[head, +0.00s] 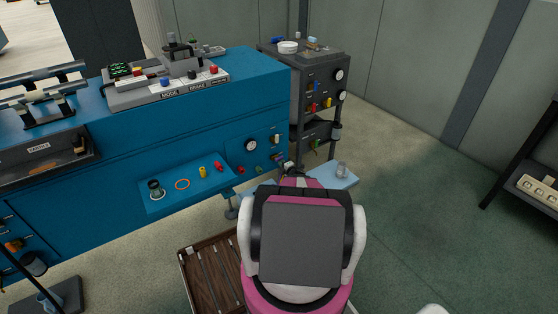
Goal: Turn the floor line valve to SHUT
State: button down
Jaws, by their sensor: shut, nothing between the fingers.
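My pink and white arm fills the lower middle of the head view and reaches toward the right end of the blue machine. My gripper (289,167) shows only as a small dark and pale tip beyond the arm. It looks shut and empty. Close to it, on the machine's right end, are a round gauge (251,145) and several small coloured fittings (278,156). I cannot tell which fitting, if any, is the floor line valve. No SHUT marking is readable, and my arm hides part of the area behind it.
The blue machine (120,140) runs along the left, with a blue shelf (160,206) sticking out. A grey cabinet (319,72) stands behind its right end. A light blue plate (343,183) is right of my arm. A slatted wooden platform (208,271) lies at lower left.

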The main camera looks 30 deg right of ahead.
jog(key=shift+r, duration=0.8)
jog(key=shift+r, duration=0.15)
jog(key=shift+r, duration=0.25)
jog(key=shift+f, duration=0.1)
jog(key=s, duration=0.7)
jog(key=shift+d+f, duration=0.25)
jog(key=shift+f, duration=0.2)
